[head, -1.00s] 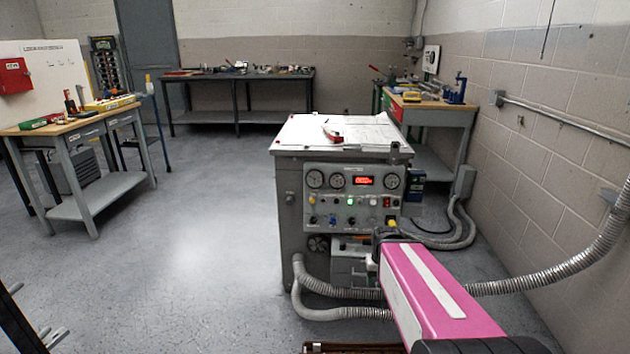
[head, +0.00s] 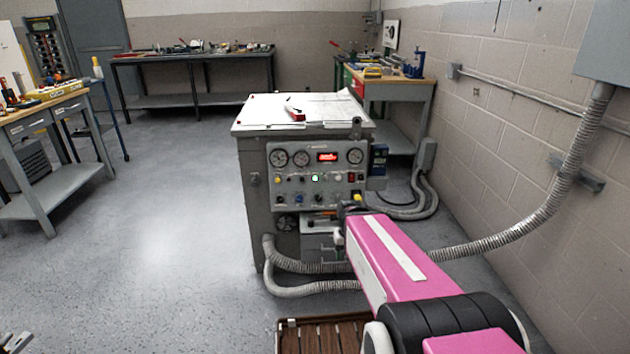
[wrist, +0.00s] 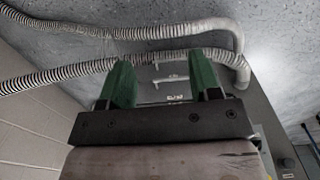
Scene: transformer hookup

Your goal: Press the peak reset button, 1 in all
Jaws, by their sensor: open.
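The grey test console (head: 254,200) stands ahead with a control panel (head: 330,195) on its front. The panel has round dials, a red lit display (head: 327,157), a green lit button (head: 315,178) and several small knobs and buttons. Labels are too small to read, so I cannot tell which one is the peak reset button. My pink arm reaches toward the console's lower right; my gripper is not clear in the head view. In the wrist view my gripper (wrist: 162,82) has two green fingers apart with nothing between them.
Corrugated grey hoses (head: 310,288) curve at the console's base, and another conduit (head: 545,222) runs to the right wall. A slatted wooden piece (head: 325,335) lies on the floor near me. Benches stand left and behind. Floor left of the console is clear.

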